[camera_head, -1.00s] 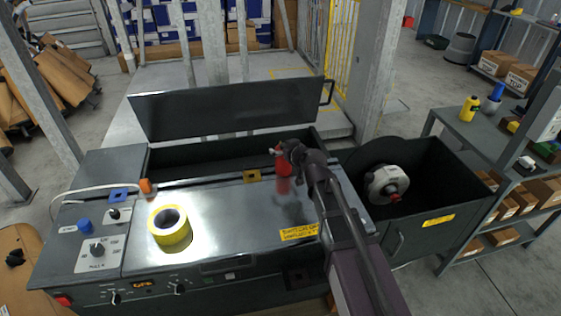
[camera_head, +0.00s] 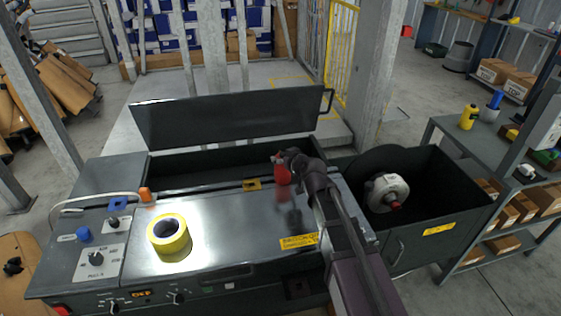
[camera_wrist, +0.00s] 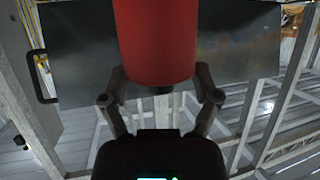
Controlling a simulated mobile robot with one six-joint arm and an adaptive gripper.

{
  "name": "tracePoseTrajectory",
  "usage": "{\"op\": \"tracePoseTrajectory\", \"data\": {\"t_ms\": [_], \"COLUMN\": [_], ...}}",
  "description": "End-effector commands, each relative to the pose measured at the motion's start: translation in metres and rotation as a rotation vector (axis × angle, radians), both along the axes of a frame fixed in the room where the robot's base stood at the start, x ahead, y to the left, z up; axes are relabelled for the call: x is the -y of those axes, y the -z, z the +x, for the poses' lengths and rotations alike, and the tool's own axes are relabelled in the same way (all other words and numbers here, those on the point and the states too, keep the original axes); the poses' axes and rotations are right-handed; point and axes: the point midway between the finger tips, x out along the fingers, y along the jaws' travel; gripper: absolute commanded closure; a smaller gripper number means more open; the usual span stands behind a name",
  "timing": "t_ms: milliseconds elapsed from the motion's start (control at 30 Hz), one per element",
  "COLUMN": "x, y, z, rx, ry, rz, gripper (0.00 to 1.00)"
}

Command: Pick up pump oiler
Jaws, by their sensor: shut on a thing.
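The pump oiler (camera_head: 282,172) is a small red can, held by my gripper (camera_head: 286,160) above the grey metal top of the machine (camera_head: 225,215). A faint reddish reflection shows on the metal below it, so it appears to be off the surface. In the wrist view the red body (camera_wrist: 154,45) fills the upper middle, with the fingers of my gripper (camera_wrist: 160,85) closed on its two sides. The top of the oiler is cut off in the wrist view. My arm comes in from the lower right in the head view.
A yellow tape roll (camera_head: 169,236) lies on the machine top at left. Behind is an open trough with a raised dark lid (camera_head: 235,110). At right is a bin (camera_head: 435,195) holding a white and red part (camera_head: 386,192). A shelf (camera_head: 470,140) with bottles stands further right.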

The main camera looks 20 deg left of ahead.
Motion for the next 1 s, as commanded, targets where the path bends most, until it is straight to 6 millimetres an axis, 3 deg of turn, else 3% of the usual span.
{"op": "tracePoseTrajectory", "data": {"t_ms": [267,633,1000], "x": [0.000,-0.001,0.086], "y": [-0.010,-0.042,-0.044], "z": [0.000,0.000,-0.038], "rx": [0.000,0.000,-0.001], "ry": [0.000,0.000,0.004], "rz": [0.000,0.000,0.000], "gripper": [0.82,0.82,0.82]}}
